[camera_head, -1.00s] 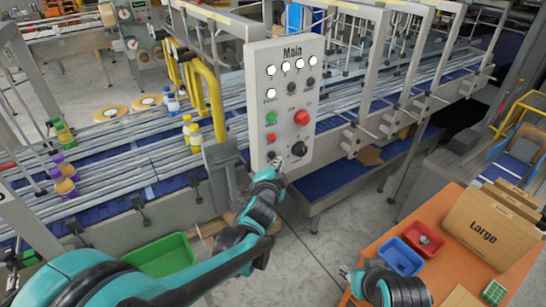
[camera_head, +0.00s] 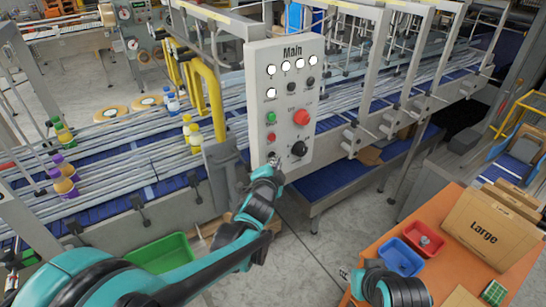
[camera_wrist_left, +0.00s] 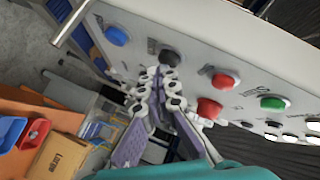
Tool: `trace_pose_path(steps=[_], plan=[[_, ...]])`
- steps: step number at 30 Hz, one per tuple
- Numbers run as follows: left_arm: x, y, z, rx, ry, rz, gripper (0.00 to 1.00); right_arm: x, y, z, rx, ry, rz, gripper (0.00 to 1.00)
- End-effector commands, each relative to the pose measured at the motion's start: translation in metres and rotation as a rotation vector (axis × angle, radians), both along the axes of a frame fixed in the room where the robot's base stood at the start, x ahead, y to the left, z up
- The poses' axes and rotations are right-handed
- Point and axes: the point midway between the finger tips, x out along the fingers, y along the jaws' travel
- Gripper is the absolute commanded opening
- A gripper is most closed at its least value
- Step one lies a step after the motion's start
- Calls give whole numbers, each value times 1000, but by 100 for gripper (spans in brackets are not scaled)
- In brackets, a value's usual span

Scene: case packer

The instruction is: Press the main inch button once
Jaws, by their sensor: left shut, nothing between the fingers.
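The Main panel (camera_head: 290,85) is a grey upright box with lamps and buttons. Its left column has a green button (camera_head: 271,117), a red button (camera_head: 270,137) and a black button (camera_wrist_left: 170,55); a blue button (camera_wrist_left: 117,35) shows in the left wrist view. Button labels are too small to read, so I cannot tell which is inch. My left gripper (camera_head: 276,161) is shut and empty at the panel's lower left. In the left wrist view its fingertips (camera_wrist_left: 158,75) are just by the black button; contact is unclear. My right gripper (camera_head: 345,273) is low, near the orange table.
A red mushroom button (camera_head: 302,118) and black knob (camera_head: 299,149) sit at the panel's right. A conveyor with bottles runs behind. The orange table (camera_head: 390,245) holds a blue bin (camera_head: 400,257) and a Large box (camera_head: 490,230). A green bin (camera_head: 160,252) stands at lower left.

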Motion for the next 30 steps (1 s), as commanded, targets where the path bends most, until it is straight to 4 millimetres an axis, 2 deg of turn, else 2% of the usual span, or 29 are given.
trace_pose_path(steps=[30], plan=[[6,4,0,0,0,0,0,0,0,-2,0,0,0,34]])
